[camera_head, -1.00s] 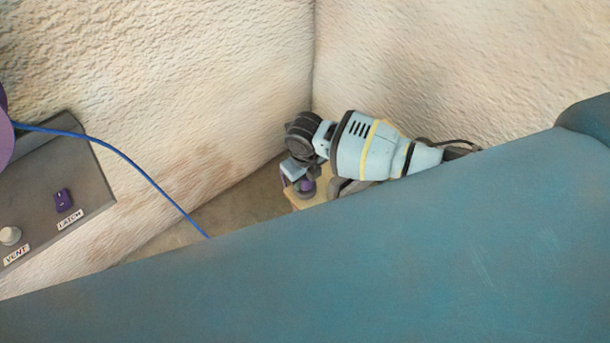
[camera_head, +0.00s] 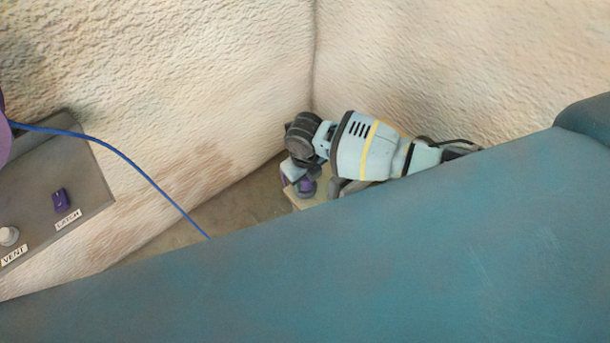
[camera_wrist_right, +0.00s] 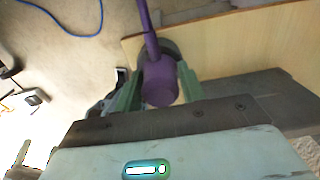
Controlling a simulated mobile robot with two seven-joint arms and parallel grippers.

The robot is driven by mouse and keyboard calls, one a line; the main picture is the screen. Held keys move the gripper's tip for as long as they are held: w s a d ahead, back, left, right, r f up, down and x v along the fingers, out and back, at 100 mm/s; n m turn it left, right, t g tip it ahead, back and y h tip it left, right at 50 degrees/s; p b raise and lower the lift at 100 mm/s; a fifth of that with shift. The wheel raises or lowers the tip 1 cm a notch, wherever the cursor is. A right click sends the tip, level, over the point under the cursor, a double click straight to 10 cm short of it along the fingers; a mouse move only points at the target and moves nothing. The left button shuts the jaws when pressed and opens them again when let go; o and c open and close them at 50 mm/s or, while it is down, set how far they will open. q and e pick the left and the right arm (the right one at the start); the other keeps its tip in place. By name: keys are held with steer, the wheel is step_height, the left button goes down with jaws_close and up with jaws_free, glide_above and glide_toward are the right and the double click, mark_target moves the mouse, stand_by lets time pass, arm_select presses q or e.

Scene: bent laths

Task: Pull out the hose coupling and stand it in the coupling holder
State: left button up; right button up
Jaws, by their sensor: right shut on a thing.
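My right gripper (camera_head: 303,187) is low near the wall corner in the head view, at the end of its pale blue arm. In the right wrist view its green fingers (camera_wrist_right: 158,78) are shut on the purple hose coupling (camera_wrist_right: 160,84). The coupling shows small and purple in the head view (camera_head: 305,185), partly hidden by the gripper. A dark round piece (camera_wrist_right: 172,48) shows right behind the coupling at the edge of a pale wooden board; I cannot tell whether they touch. My left gripper is out of view.
A grey panel (camera_head: 88,205) at the left carries a purple latch, a white knob and labels. A blue cable (camera_head: 150,180) hangs across the wall. Rough pale walls meet behind the arm. A large teal surface hides the lower head view.

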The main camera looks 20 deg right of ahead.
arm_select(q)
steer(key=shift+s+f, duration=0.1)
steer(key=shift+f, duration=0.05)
arm_select(e)
steer(key=shift+f, duration=0.15)
steer(key=o, duration=1.9)
steer(key=shift+c, duration=0.2)
steer(key=shift+r+p, duration=1.75)
steer(key=shift+r, duration=2.05)
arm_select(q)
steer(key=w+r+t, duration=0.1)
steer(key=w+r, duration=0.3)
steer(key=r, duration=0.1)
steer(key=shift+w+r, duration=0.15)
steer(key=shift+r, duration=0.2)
